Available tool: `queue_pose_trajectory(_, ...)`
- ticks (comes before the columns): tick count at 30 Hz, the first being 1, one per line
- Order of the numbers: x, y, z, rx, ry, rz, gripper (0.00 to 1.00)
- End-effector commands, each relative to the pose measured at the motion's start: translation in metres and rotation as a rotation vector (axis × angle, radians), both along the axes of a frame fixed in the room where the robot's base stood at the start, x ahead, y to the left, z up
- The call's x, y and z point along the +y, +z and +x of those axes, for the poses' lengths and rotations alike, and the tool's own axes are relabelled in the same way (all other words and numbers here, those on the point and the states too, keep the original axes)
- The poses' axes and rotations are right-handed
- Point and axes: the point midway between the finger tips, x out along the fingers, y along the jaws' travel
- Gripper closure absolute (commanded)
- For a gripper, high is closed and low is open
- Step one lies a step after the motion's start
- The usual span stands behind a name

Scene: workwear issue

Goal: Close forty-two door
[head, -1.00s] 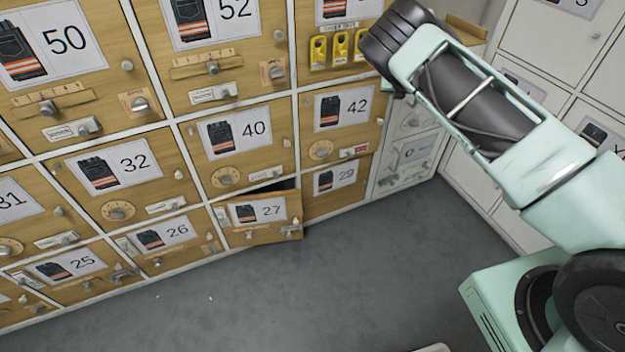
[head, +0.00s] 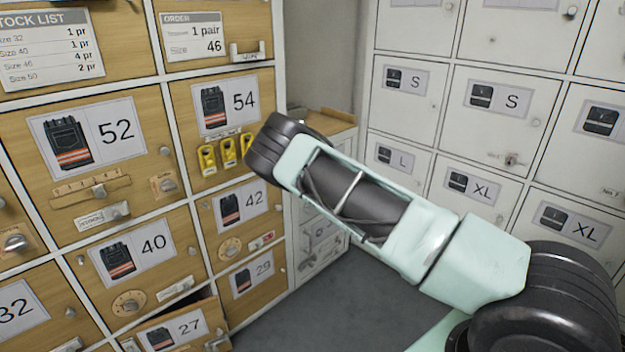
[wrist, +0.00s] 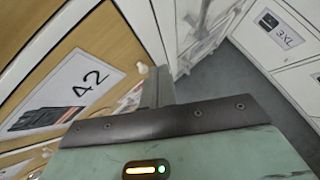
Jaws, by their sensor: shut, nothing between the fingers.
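The forty-two door (head: 222,243) is a small wooden locker front with a "42" label, a round dial and a red-marked tag. In the head view it looks about flush with its neighbours. It also shows at the left of the wrist view (wrist: 115,55), close and tilted, with its label and a pale knob. My gripper (wrist: 158,85) is shut and empty, its fingers near the right side of that door. I cannot tell whether they touch it. In the head view my arm hides the gripper.
The twenty-seven door (head: 205,318) stands ajar below left. Yellow tags (head: 228,152) hang under the fifty-four label. White lockers (head: 480,110) line the right wall, and grey floor (head: 335,300) lies open between.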

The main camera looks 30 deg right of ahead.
Motion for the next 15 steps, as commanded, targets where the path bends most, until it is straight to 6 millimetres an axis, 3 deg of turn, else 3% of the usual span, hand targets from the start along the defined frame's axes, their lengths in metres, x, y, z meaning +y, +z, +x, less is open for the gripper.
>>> queue_pose_trajectory(15,-0.007,0.046,-0.043,-0.002,-0.002,0.0,1.0)
